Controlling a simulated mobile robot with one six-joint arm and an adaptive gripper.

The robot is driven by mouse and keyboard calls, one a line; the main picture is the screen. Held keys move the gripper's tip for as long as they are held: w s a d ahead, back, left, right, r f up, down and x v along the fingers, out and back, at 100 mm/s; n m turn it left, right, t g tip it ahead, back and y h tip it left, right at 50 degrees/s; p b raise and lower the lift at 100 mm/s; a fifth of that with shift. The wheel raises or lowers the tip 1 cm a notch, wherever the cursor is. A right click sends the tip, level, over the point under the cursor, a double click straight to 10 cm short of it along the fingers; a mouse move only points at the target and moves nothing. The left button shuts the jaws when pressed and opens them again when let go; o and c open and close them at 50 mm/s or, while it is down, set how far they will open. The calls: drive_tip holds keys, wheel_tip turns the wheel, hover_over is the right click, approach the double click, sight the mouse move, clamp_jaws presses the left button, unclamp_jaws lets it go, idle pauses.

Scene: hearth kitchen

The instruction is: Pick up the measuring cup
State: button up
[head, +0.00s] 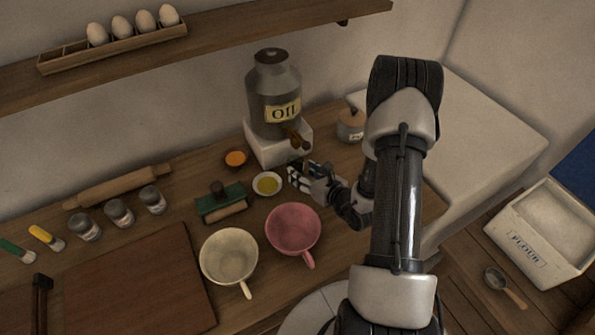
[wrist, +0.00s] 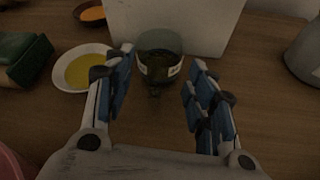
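The measuring cup (wrist: 158,62) shows in the wrist view as a small, dark, see-through cup with a pale mark on its side. It stands on the wooden counter close against the front of the white block. A short dark part, perhaps its handle, points toward me. My gripper (wrist: 163,62) is open, with one finger on each side of the line to the cup. Nothing is held between the fingers, and I cannot tell whether the tips are level with the cup. In the head view my gripper (head: 298,175) is below the oil can's tap and largely hides the cup.
The oil can (head: 273,95) stands on the white block (head: 270,152). A dish of yellow oil (head: 267,184), an orange dish (head: 235,158) and a pink cup (head: 293,230) are left of or below my gripper. A lidded jar (head: 350,126) stands to the right.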

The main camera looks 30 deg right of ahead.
clamp_jaws()
idle(0.4)
drive_tip(key=shift+s, duration=0.1)
